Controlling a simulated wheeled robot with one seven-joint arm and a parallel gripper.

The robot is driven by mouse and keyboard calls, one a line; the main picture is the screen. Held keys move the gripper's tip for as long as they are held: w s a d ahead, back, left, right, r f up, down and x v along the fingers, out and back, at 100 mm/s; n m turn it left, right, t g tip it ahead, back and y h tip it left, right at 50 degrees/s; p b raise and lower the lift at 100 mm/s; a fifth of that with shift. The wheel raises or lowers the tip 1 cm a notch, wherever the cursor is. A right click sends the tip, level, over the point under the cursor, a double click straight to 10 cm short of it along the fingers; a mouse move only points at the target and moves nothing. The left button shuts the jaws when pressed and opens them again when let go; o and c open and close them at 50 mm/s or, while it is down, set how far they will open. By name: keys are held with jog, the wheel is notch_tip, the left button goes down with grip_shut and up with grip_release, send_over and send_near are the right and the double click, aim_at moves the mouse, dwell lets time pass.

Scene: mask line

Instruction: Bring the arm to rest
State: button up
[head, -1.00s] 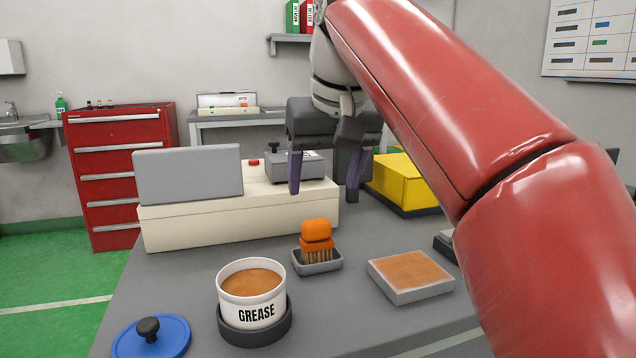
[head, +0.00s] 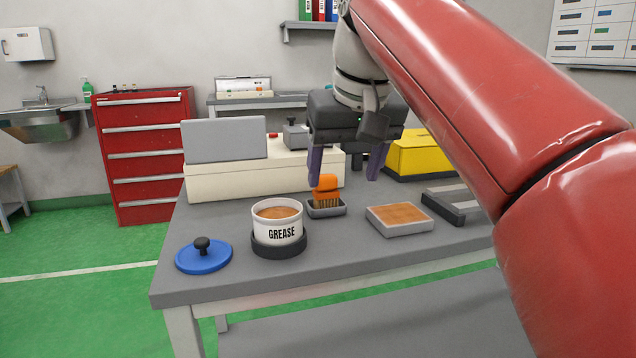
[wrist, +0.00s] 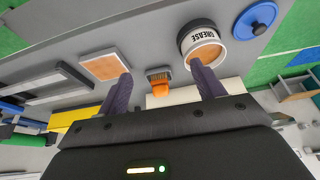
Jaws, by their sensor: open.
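My gripper (head: 345,170) hangs open and empty above the grey table (head: 180,278), with its purple fingers apart. My red arm crosses the right side of the head view and hides part of the table.
A white grease tub (head: 277,228) sits in a dark ring, with its blue lid (head: 203,257) to the left. A tan-topped pad (head: 398,217) lies at right. A cream machine (head: 222,183) and a yellow box (head: 418,160) stand behind. Bare table lies along the front.

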jog(key=s+d+f+m, duration=0.1)
jog(key=s+d+f, duration=0.3)
jog(key=f, duration=0.5)
jog(key=s+d+f+m, duration=0.1)
jog(key=s+d+f, duration=0.2)
jog(key=s+f, duration=0.3)
jog(key=s+d+f+m+t+h, duration=0.1)
jog(key=s+d+f, duration=0.3)
jog(key=f, duration=0.9)
jog(key=shift+s+d+f, duration=0.35)
jog(key=shift+s+f, duration=0.05)
jog(key=shift+s, duration=0.65)
